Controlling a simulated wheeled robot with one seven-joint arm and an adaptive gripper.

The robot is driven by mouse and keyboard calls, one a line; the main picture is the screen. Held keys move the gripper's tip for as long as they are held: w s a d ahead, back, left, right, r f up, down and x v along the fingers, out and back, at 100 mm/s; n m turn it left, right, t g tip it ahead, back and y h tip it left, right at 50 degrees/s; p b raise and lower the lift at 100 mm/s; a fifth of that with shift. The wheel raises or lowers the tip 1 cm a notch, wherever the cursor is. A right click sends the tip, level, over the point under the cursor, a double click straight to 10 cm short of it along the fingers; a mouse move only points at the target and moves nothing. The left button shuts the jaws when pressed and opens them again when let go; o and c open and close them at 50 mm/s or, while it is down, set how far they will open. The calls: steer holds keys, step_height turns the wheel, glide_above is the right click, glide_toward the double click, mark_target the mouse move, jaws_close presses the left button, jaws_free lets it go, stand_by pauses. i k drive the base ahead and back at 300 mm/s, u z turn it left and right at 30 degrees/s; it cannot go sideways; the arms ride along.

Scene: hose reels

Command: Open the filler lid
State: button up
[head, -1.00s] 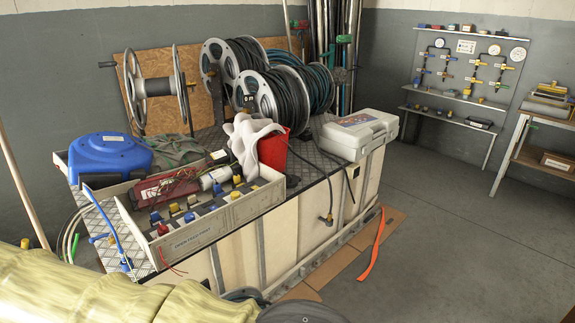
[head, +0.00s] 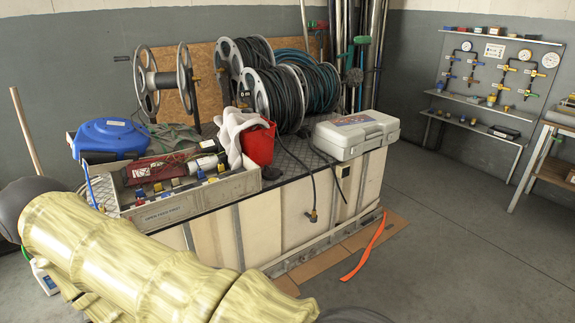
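The long cream tank (head: 265,228) with a dark chequer-plate top stands in the middle of the head view. I cannot make out a filler lid on it; clutter covers much of its top. My arm, in a yellowish wrinkled sleeve (head: 130,245), crosses the lower left and hides the tank's near left end. My gripper is not in view.
The tank top holds a blue reel (head: 108,139), a fittings tray (head: 190,199), a white cloth (head: 236,130), a red bucket (head: 259,146), hose reels (head: 273,97) and a grey case (head: 356,134). An orange strip (head: 363,250) lies on the floor. The floor at right is clear.

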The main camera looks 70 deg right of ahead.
mark_target(271, 174)
steer(key=z, duration=1.25)
